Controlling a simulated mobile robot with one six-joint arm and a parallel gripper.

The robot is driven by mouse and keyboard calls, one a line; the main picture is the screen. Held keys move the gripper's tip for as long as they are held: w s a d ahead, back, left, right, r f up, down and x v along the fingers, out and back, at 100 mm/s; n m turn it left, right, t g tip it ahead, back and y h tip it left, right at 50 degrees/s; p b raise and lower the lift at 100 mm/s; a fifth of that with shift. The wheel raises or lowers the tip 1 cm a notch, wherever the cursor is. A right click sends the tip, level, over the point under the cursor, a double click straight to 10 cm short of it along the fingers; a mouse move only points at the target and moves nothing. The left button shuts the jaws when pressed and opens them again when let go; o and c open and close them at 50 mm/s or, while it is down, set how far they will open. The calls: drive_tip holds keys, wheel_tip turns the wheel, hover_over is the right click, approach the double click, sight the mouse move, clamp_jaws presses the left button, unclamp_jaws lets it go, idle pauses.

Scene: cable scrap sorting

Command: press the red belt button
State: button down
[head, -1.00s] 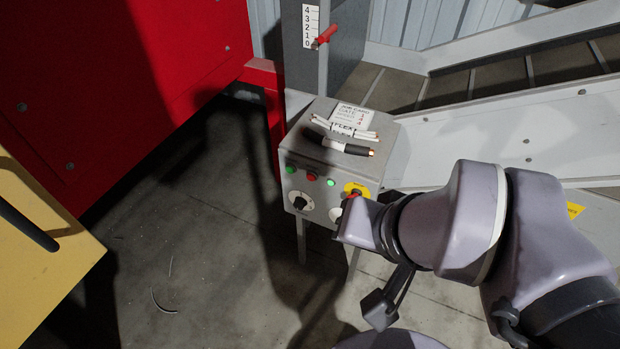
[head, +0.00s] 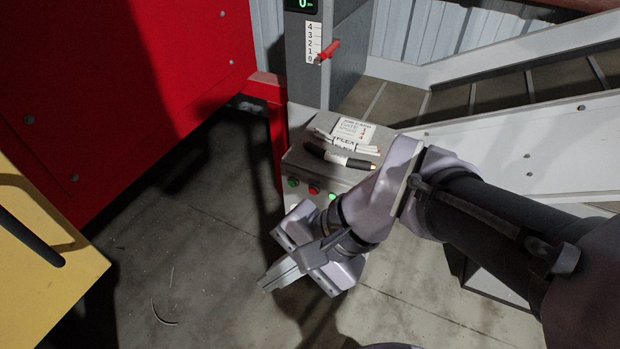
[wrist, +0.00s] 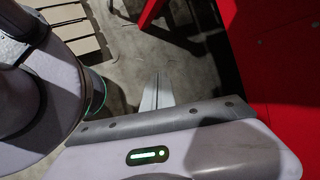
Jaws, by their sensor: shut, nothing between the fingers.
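The grey control box (head: 297,160) stands at the middle of the head view. Its front shows a small round red button or lamp (head: 313,190), with a green one (head: 293,182) to its left and a lit green one to its right. My gripper (head: 268,284) is in front of and below the box, pointing down and left, apart from the red button. Its fingers are shut and empty; they also show in the wrist view (wrist: 155,84). My wrist and gripper hide the lower front of the box, including the yellow-backed control.
A card (head: 354,131), white cable pieces and a black cable piece (head: 325,155) lie on the box top. A grey post (head: 303,84) with a red lever (head: 328,51) rises behind. Red panels and a yellow bin (head: 45,275) are left. Floor between is mostly clear.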

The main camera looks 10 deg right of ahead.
sight(313, 191)
drive_tip(key=w+a+r+m+g+y, duration=0.2)
drive_tip(key=a+m+y, duration=0.25)
drive_tip(key=a, duration=0.35)
drive_tip(key=w+a+f+m+t+y+p, duration=0.1)
drive_tip(key=w+a+m+t+y, duration=0.2)
drive_tip(key=w+m, duration=0.4)
drive_tip(key=w+a+f+m+t+y+p, duration=0.1)
drive_tip(key=w+a+m+t+y, duration=0.15)
drive_tip(key=w+m+t, duration=0.4)
drive_tip(key=w+d+f+m+t+h, duration=0.4)
drive_tip(key=w+d+f+m+h, duration=0.15)
drive_tip(key=f, duration=0.45)
drive_tip(key=w+d+f+m+t+h, duration=0.3)
drive_tip(key=w+d+f+m+h, duration=0.15)
drive_tip(key=w+f+m, duration=0.35)
drive_tip(key=s+d+f+m+h+p, duration=0.1)
drive_tip(key=s+d+f+m+h, duration=0.1)
drive_tip(key=d+f, duration=0.5)
drive_tip(key=shift+s+d+f+t+h, duration=0.3)
drive_tip(key=shift+s+f+t+h, duration=0.15)
drive_tip(key=shift+s+f+h, duration=0.5)
drive_tip(key=shift+w+r, duration=0.25)
drive_tip(key=shift+r, duration=0.05)
drive_tip(key=w+d, duration=0.4)
drive_tip(key=w, duration=0.3)
drive_tip(key=shift+d, duration=0.4)
